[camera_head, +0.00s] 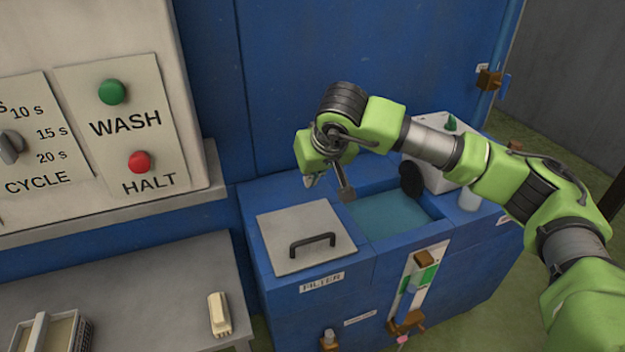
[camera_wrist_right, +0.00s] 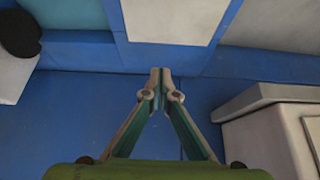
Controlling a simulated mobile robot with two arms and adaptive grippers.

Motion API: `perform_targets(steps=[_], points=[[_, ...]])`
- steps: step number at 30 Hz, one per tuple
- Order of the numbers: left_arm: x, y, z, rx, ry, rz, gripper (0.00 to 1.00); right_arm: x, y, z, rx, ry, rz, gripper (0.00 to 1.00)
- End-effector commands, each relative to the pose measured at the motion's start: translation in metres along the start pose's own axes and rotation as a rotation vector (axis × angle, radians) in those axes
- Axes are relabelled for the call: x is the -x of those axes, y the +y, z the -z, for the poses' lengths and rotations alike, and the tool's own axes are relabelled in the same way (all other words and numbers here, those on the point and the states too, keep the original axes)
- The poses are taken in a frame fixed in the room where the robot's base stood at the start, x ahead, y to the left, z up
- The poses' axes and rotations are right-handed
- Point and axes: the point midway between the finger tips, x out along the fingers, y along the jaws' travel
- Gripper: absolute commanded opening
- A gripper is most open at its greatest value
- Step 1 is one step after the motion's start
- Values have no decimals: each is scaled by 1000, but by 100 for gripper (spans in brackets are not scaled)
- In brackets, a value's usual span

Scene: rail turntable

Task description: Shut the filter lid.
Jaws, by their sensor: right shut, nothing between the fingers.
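The filter lid (camera_head: 301,232) is a grey square plate with a black bar handle (camera_head: 312,244). It lies flat on the left part of the blue tank unit, behind the FILTER label (camera_head: 321,281), with no gap seen at its edges. My left gripper is out of view.
The water basin (camera_head: 392,214) is beside the lid, with a dark round part (camera_head: 411,180) at its far edge. A white box (camera_head: 440,150) stands behind. The wash panel (camera_head: 125,130) is at left, above a grey table (camera_head: 150,275).

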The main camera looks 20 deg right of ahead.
Motion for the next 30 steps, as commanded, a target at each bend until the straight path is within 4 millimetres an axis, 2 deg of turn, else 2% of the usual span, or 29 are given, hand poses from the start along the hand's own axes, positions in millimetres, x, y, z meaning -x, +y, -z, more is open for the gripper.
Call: perform_targets(steps=[13,17,20,30], points=[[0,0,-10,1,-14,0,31,0,0,0,0,0,0,0],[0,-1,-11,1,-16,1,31,7,0,1,1,1,1,0],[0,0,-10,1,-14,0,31,22,0,2,1,5,1,0],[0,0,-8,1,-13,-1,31,92,0,1,1,4,0,0]])
